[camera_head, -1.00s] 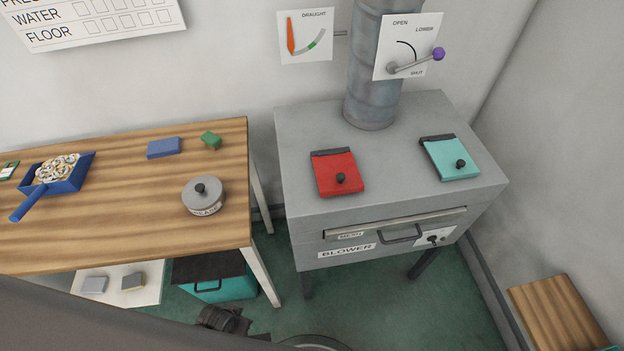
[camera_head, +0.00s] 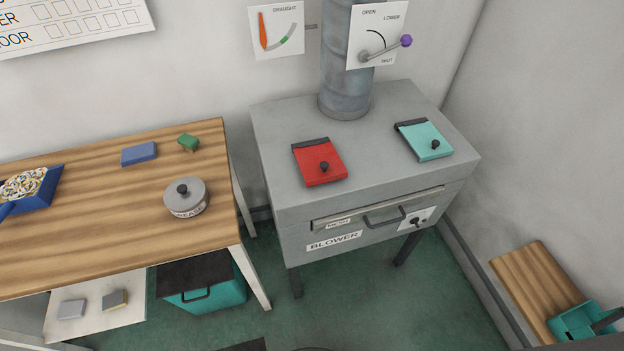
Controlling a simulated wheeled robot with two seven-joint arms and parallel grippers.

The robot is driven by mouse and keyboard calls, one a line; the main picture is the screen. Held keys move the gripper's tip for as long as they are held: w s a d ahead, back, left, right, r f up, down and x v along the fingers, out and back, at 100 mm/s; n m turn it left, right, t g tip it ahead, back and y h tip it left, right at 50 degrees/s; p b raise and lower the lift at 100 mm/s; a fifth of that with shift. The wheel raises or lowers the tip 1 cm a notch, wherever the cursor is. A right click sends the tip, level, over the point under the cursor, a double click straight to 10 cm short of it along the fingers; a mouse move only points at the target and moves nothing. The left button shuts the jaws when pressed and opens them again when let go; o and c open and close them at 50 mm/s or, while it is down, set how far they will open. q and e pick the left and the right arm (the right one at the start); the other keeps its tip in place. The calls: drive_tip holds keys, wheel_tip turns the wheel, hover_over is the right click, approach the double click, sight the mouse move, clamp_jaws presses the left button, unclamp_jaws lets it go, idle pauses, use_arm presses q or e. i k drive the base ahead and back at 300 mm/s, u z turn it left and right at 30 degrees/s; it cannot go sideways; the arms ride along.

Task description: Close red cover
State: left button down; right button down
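Neither of my grippers can be made out in view, and nothing touches the red cover.
A grey flue pipe (camera_head: 346,75) rises behind the covers, with a purple-knobbed lever (camera_head: 406,41) beside it. A teal bin (camera_head: 203,288) stands below. Floor before the blower is clear.

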sight(318, 162)
drive_tip(key=u, duration=0.5)
drive_tip(key=k, duration=1.15)
drive_tip(key=u, duration=0.8)
drive_tip(key=i, duration=1.5)
drive_tip(key=z, duration=0.8)
